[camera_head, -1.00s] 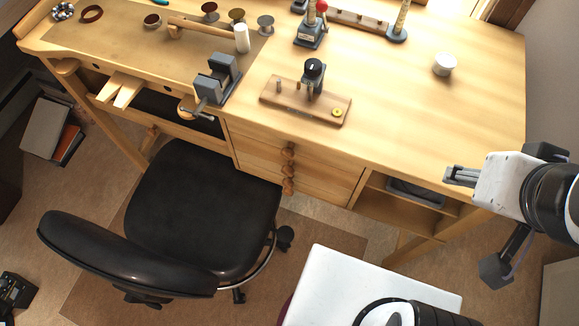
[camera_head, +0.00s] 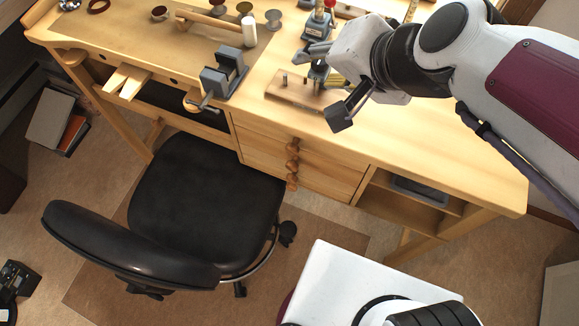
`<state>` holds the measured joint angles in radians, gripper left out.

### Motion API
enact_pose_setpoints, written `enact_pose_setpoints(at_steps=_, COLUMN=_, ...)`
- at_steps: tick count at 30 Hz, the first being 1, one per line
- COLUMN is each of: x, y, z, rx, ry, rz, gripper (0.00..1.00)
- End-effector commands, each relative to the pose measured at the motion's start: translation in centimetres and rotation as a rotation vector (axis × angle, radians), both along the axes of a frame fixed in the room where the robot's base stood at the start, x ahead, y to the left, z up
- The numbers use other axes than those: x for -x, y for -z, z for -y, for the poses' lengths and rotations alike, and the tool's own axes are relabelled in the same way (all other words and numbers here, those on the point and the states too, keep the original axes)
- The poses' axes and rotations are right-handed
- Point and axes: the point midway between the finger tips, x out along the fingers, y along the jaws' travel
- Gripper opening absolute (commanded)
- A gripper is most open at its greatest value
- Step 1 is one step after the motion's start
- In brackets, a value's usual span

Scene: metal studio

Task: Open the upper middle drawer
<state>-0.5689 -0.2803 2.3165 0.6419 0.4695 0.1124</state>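The wooden workbench has a middle stack of drawers with round wooden knobs, all looking closed. The top drawer (camera_head: 262,133) has its knob (camera_head: 293,146) at the front middle. The drawer below (camera_head: 260,151) has a knob (camera_head: 292,164), and a third knob (camera_head: 292,181) sits lowest. My gripper (camera_head: 312,54) is above the bench top, higher in the picture than the drawers and apart from the knobs. Its fingers point left, and nothing is seen between them. My wrist hides part of the wooden tool stand (camera_head: 283,97).
A black chair (camera_head: 205,190) stands in front of the bench, its seat close to the drawers. A grey vise (camera_head: 222,73) is left of my gripper. An open shelf (camera_head: 405,203) is right of the drawers. The bench top's right part (camera_head: 440,140) is clear.

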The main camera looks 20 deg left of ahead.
Motion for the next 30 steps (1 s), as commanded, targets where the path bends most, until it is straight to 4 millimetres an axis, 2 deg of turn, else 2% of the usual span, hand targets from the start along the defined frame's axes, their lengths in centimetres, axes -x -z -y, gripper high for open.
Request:
enact_pose_setpoints(at_steps=3, x=0.2, y=0.4, z=-3.7, rx=-0.051, ry=0.001, rz=-0.038, gripper=0.39)
enact_pose_setpoints(at_steps=11, x=1.3, y=1.8, z=-11.1, rx=-0.143, ry=0.031, rz=-0.125, gripper=0.39)
enact_pose_setpoints(at_steps=18, x=3.4, y=4.1, z=-17.4, rx=-0.197, ry=0.076, rz=-0.21, gripper=0.39)
enact_pose_setpoints(at_steps=27, x=7.4, y=8.3, z=-23.7, rx=-0.215, ry=0.156, rz=-0.306, gripper=0.39)
enact_pose_setpoints(at_steps=30, x=8.5, y=10.5, z=-24.8, rx=-0.196, ry=0.19, rz=-0.315, gripper=0.39)
